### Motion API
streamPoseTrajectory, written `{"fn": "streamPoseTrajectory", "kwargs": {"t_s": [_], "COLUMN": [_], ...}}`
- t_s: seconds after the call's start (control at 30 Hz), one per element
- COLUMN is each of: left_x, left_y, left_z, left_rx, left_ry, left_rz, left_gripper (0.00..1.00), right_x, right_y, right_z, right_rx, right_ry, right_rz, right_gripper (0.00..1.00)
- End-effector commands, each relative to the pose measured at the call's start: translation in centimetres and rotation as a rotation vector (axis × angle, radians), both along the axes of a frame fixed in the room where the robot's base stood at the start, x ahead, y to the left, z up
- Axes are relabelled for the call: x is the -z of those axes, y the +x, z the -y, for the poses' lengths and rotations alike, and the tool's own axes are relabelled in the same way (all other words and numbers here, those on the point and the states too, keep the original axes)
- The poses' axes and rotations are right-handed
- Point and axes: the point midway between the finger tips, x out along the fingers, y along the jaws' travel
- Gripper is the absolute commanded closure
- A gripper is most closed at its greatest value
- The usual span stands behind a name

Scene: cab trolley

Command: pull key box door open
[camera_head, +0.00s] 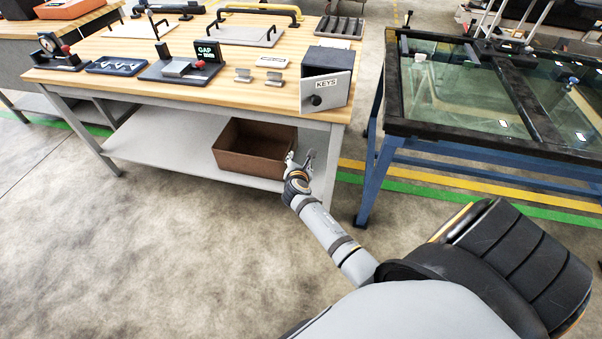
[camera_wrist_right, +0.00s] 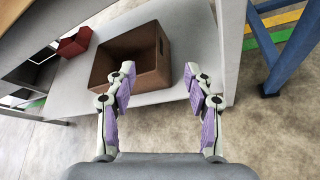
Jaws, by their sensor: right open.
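The key box (camera_head: 329,56) stands at the front right corner of the wooden workbench. Its grey door (camera_head: 333,91) faces me, with a KEYS label and a round black knob (camera_head: 316,100). I cannot tell whether the door stands slightly ajar. My right gripper (camera_head: 301,158) is below and in front of the box, under the level of the bench top, and apart from the door. In the right wrist view its two fingers (camera_wrist_right: 159,75) are spread with nothing between them. The key box is not in the right wrist view. My left gripper is not in view.
A brown open bin (camera_head: 255,149) sits on the lower shelf (camera_head: 178,150), behind my right gripper. It also shows in the right wrist view (camera_wrist_right: 112,55). A blue-legged glass-topped frame (camera_head: 395,105) stands to the right. The floor in front of the bench is clear.

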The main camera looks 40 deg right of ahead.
Motion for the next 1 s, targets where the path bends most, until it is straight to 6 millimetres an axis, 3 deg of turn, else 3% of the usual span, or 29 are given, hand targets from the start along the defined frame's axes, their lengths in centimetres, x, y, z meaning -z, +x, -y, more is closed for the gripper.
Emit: {"fn": "streamPoseTrajectory", "kwargs": {"t_s": [0.3,0.67,0.77,0.87,1.0], "left_x": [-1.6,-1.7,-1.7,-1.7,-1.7], "left_y": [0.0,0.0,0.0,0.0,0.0], "left_z": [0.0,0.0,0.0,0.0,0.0], "left_rx": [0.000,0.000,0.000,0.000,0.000], "left_ry": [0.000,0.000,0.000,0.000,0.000], "left_rz": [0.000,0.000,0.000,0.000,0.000], "left_gripper": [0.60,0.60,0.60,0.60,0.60], "right_x": [4.6,5.3,6.2,11.2,21.3], "right_y": [-2.3,-2.6,-3.1,-6.1,-14.4], "right_z": [-1.0,-1.2,-1.3,-2.2,-4.3], "right_rx": [0.051,0.060,0.068,0.133,0.370], "right_ry": [0.174,0.198,0.221,0.373,0.733], "right_rz": [-0.015,-0.016,-0.021,-0.041,-0.061], "right_gripper": [0.47,0.47,0.59,0.73,0.92]}}
